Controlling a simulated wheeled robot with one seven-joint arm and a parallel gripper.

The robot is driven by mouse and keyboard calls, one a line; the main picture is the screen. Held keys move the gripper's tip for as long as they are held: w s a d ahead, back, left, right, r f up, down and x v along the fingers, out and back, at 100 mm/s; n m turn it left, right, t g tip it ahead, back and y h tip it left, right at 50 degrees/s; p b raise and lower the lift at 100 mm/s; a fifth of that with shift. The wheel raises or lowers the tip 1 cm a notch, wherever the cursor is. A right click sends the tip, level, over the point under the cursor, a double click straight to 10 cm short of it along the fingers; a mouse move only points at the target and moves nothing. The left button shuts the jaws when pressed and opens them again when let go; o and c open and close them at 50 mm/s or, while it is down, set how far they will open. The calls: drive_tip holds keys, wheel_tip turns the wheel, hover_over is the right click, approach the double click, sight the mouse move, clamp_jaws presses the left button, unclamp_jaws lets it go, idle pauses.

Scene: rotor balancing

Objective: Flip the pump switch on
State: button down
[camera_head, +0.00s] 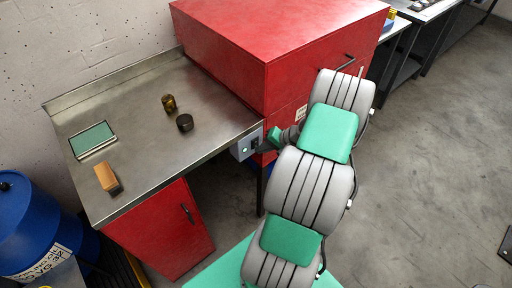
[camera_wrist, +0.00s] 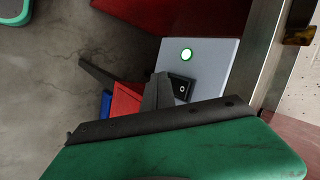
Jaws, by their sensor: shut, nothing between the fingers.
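The pump switch (camera_wrist: 181,87) is a black rocker with a white round mark, set in a light grey box (camera_wrist: 222,62). My gripper (camera_head: 268,143) is just to the right of the box. In the wrist view the dark fingertip of my gripper (camera_wrist: 160,80) stands close beside the switch, shut and empty. I cannot tell whether it touches the rocker. My green gripper body hides the lower part of the view.
The steel bench (camera_head: 145,120) carries a brass part (camera_head: 169,103), a dark round part (camera_head: 185,122), a green-faced panel (camera_head: 92,139) and an orange-brown block (camera_head: 106,178). A large red cabinet (camera_head: 270,45) stands behind the box. Blue drum (camera_head: 35,225) at left; open floor at right.

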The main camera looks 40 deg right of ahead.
idle(0.3)
drive_tip(key=shift+s+r, duration=0.15)
drive_tip(key=shift+s, duration=0.55)
drive_tip(key=s, duration=0.1)
drive_tip(key=s+p, duration=0.1)
drive_tip(key=s, duration=0.3)
drive_tip(key=shift+d+r, duration=0.1)
drive_tip(key=shift+r, duration=0.2)
